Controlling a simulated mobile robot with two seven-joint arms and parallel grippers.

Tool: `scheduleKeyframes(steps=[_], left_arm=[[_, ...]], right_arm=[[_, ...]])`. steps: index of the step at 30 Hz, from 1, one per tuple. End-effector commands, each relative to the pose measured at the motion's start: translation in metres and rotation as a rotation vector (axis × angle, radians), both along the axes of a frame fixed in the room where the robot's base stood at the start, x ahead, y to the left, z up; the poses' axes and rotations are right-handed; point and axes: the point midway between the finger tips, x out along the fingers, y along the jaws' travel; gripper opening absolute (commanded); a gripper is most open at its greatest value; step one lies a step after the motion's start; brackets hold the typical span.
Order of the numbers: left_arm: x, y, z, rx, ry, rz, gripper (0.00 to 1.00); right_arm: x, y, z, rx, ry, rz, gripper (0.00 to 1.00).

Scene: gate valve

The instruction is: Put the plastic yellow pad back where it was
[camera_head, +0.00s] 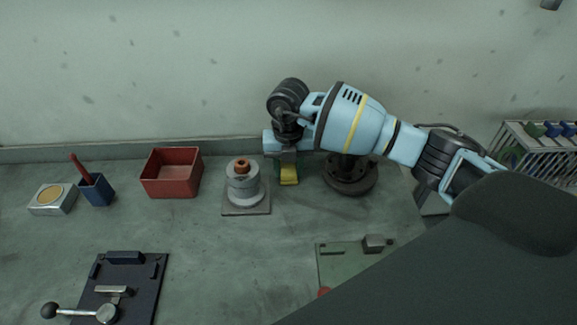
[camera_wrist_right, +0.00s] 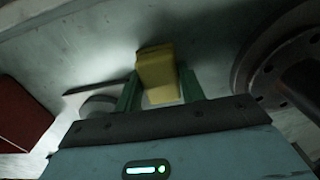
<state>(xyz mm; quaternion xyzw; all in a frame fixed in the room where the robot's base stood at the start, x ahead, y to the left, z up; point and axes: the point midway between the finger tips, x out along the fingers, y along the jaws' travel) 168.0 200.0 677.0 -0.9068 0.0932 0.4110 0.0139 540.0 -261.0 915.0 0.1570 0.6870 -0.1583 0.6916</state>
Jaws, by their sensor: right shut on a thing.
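The yellow pad (camera_head: 289,174) shows below my right gripper (camera_head: 287,163) in the head view, between the grey valve body and a dark round flange. In the right wrist view the yellow pad (camera_wrist_right: 158,72) is between the two green fingers of the right gripper (camera_wrist_right: 160,88), which is shut on it. The fingers hide part of the pad's sides. Whether the pad touches the bench cannot be told. My left gripper is not in view.
The grey valve body (camera_head: 243,187) with an orange top stands left of the gripper. The dark flange (camera_head: 350,178) is close on the right. A red bin (camera_head: 172,184), blue cup (camera_head: 96,190), green plate (camera_head: 340,262) and wire rack (camera_head: 540,150) stand around. The front middle bench is clear.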

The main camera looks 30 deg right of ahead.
Motion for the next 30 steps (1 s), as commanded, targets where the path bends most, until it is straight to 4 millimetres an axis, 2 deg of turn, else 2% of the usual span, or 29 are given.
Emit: scheduleKeyframes(steps=[5, 6, 11, 22, 26, 30], left_arm=[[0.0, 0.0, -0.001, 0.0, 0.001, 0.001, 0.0], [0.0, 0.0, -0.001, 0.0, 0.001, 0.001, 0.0], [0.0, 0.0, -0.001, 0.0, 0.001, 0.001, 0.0], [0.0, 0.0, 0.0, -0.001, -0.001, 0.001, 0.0], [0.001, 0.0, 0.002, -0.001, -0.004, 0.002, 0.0], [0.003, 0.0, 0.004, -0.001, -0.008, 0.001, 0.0]], right_arm=[[0.0, 0.0, -0.003, 0.0, 0.001, 0.0, 0.18], [0.0, 0.0, -0.004, 0.0, 0.001, 0.0, 0.4], [0.0, 0.0, -0.004, 0.0, 0.001, 0.0, 0.61], [0.0, 0.0, 0.002, 0.0, -0.001, 0.0, 0.61], [0.0, 0.0, 0.018, 0.001, -0.003, 0.0, 0.61], [0.001, 0.0, 0.046, 0.0, -0.004, 0.0, 0.61]])
